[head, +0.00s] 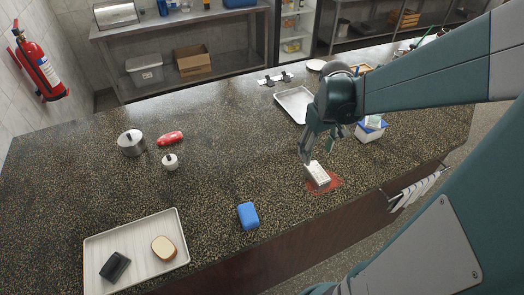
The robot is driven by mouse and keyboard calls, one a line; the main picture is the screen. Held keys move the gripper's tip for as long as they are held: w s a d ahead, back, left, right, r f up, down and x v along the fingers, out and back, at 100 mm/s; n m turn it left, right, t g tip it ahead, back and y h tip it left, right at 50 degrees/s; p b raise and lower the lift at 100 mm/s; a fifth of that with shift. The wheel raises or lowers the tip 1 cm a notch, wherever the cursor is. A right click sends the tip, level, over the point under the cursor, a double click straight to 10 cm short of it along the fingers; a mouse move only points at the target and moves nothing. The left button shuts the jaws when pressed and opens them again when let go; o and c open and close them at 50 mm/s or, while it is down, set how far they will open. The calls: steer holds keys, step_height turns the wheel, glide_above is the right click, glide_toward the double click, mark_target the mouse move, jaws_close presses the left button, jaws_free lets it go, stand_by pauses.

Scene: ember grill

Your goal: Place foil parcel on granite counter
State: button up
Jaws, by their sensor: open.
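A small pale block (318,173), which looks like the foil parcel, sits on a reddish patch (330,185) of the dark speckled granite counter (225,180), near its front edge. My gripper (312,153) is open just above and behind the block, fingers pointing down. One fingertip appears close to the block's far end; whether they touch I cannot tell. Nothing shows between the fingers.
A blue block (248,216) lies left of the parcel. A white-and-blue box (371,130) stands to the right and a metal tray (293,103) behind. Metal pots (132,143), a red item (170,139) and a light tray (95,250) are at left. Mid-counter is clear.

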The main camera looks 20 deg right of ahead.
steer(key=s+a+r+t, duration=0.2)
steer(key=a+r, duration=0.4)
steer(key=a, duration=0.5)
steer(key=s+a+r+t, duration=0.3)
steer(key=a+r, duration=0.3)
steer(key=a, duration=0.6)
steer(key=shift+t, duration=0.8)
